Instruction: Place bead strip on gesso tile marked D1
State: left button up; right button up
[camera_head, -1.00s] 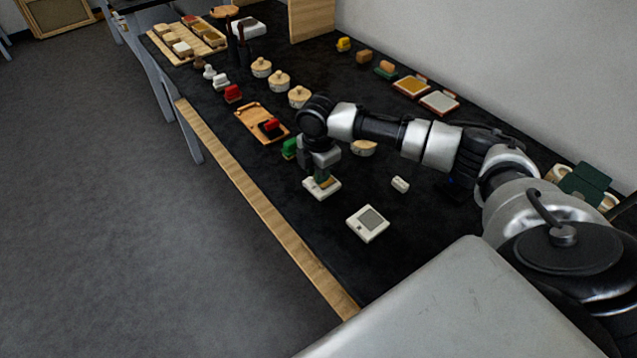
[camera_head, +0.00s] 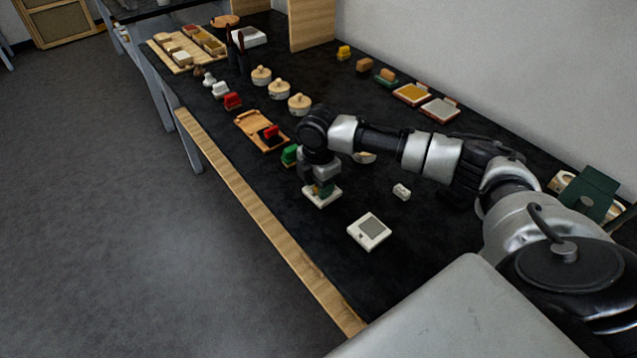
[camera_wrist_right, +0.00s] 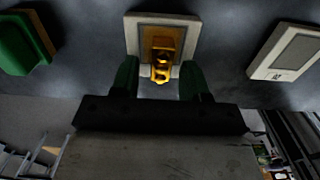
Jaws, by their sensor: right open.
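My right gripper (camera_head: 322,188) points down over a pale tile (camera_head: 322,201), close above it. In the right wrist view its two green fingers (camera_wrist_right: 158,80) are apart, one on each side of a gold, knobbed piece (camera_wrist_right: 161,60), probably the bead strip. The gold piece lies over the inset of the pale tile (camera_wrist_right: 190,30), with a visible gap to each finger. A second pale tile (camera_head: 369,231) with a bare grey inset sits nearer, and also shows in the right wrist view (camera_wrist_right: 287,52). I cannot read D1 on either tile. My left gripper is out of view.
A green block (camera_head: 289,155) stands just left of my right gripper. A wooden tray with a red-topped item (camera_head: 271,133) and several lidded pots (camera_head: 279,90) lie farther back. A small white piece (camera_head: 401,192) lies to the right. Dark cloth around the near tile is clear.

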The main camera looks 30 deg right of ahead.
notch_tip(320, 180, up, 12)
jog(key=b, duration=0.1)
dwell(0.4)
jog(key=shift+r, duration=0.1)
